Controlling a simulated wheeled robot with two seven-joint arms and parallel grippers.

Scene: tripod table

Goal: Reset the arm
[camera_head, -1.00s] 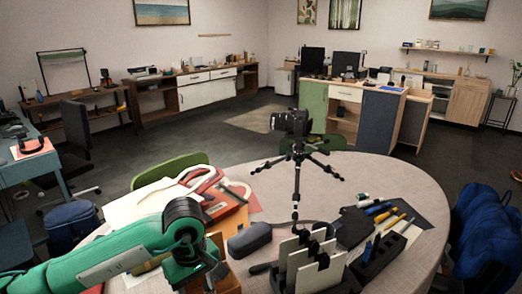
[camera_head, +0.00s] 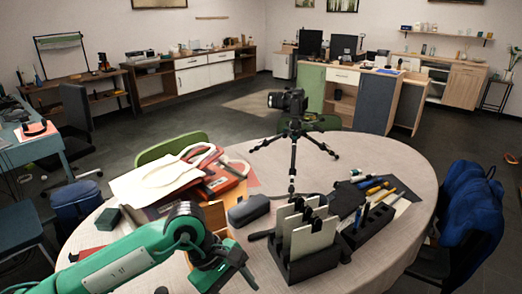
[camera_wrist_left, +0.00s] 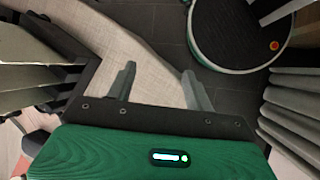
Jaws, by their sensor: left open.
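My left arm is green and comes in from the lower left in the head view. Its dark gripper (camera_head: 234,268) is over the near part of the round table (camera_head: 375,262), left of the black rack with upright panels (camera_head: 308,258). In the left wrist view the two grey fingers (camera_wrist_left: 158,82) are spread apart with nothing between them. The pale tabletop and its edge show beyond the fingers, with dark floor past the edge. My right arm and gripper are not in view.
A grey case (camera_head: 249,210), a wooden box (camera_head: 215,216), papers and a bag (camera_head: 165,180) lie near my left arm. A black holder with pens (camera_head: 368,226) is right of the rack.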

